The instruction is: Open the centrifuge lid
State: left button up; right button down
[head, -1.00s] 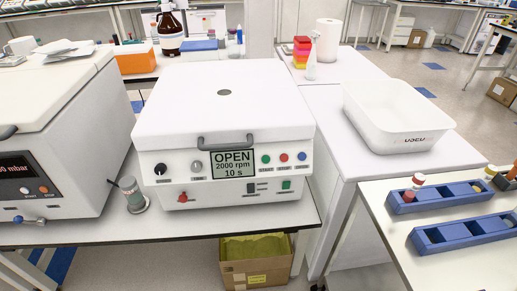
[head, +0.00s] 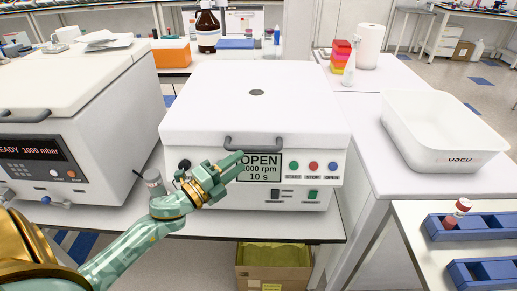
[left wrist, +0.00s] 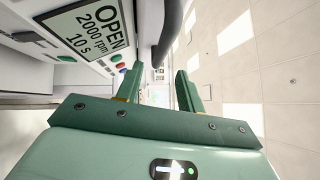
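The white centrifuge (head: 255,105) stands on the bench in the middle of the head view, its lid down. Its display (head: 262,166) reads OPEN, 2000 rpm, 10 s. A dark grey handle (head: 254,143) sits at the lid's front edge; it also shows in the left wrist view (left wrist: 168,32). My left gripper (head: 236,163) is in front of the centrifuge's front panel, just below and left of the handle. In the left wrist view its two fingers (left wrist: 158,90) are apart with nothing between them, and the handle is ahead of them. My right gripper is not in view.
Another white device (head: 75,130) with a dark READY display stands close on the left. A white tub (head: 440,135) sits on the bench to the right. Blue racks (head: 475,228) lie on the right front table. A cardboard box (head: 273,267) is below the bench.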

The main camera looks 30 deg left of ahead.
aim_at(257, 146)
pick_arm(q)
jog(key=x, duration=0.7)
jog(key=shift+w+d, duration=0.1)
jog(key=shift+w, duration=0.3)
grip_shut()
